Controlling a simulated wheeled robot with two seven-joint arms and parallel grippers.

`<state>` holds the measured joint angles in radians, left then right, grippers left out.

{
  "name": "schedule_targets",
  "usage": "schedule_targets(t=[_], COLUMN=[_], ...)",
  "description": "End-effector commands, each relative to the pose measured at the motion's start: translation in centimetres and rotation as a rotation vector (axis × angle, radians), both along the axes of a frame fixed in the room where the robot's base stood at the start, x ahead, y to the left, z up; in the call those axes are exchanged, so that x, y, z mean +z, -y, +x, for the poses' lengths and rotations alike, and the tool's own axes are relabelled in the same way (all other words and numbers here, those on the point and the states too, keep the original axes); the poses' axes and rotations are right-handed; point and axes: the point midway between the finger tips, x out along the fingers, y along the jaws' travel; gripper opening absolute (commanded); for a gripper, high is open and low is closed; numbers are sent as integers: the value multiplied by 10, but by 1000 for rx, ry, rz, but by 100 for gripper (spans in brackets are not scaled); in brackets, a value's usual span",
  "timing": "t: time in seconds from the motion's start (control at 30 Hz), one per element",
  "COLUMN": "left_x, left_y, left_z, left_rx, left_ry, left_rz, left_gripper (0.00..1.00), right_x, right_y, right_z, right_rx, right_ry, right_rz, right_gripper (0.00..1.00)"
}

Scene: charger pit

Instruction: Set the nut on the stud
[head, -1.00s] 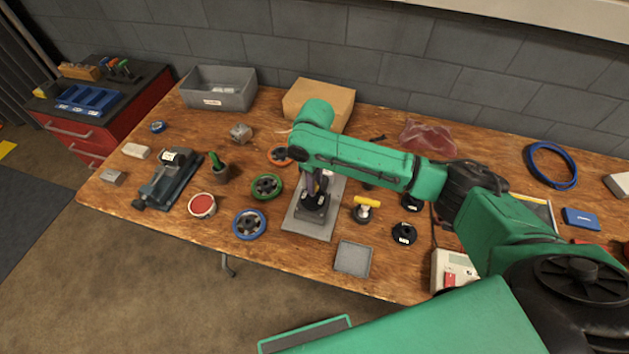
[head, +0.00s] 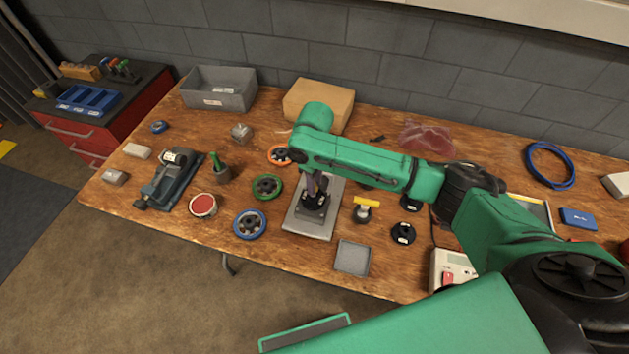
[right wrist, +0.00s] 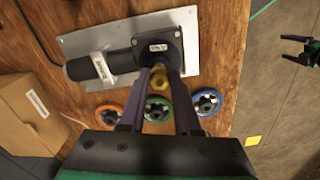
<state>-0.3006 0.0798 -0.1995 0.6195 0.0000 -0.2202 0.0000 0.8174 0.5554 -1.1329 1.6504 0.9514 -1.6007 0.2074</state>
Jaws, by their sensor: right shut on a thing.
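My right gripper (head: 315,182) is over the grey plate (head: 328,227) in the head view. In the right wrist view its purple fingers (right wrist: 160,73) are shut on a small brass-coloured nut (right wrist: 160,81). The nut is held against or just in front of a black labelled block (right wrist: 158,48) fixed to the plate. The stud is hidden behind the nut and fingers, so I cannot tell whether the nut is around it. A dark, green-edged shape at the right of the wrist view seems to be my left gripper (right wrist: 297,40). Its jaws are unclear.
Orange (head: 279,155), green (head: 267,187) and blue (head: 250,224) handwheels lie left of the plate. A yellow-topped tool (head: 366,204) and a grey square tray (head: 352,258) are at its right. A cardboard box (head: 318,103) stands behind. The front-left table edge is fairly clear.

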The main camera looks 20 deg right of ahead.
Motion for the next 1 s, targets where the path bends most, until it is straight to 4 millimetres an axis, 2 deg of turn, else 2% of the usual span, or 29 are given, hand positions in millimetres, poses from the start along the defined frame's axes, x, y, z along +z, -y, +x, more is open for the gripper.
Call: schedule_targets(t=[0.43, 1.0], left_x=[10, 4], left_y=[0, 0], left_z=[0, 1], left_rx=[-2, -1], left_ry=[0, 2], left_rz=[0, 0], left_gripper=[100, 100], right_x=[1, -11], right_y=[0, 0], right_z=[0, 1], right_rx=[-1, -1], right_ry=[-1, -1], right_rz=[0, -1], right_gripper=[0, 0])
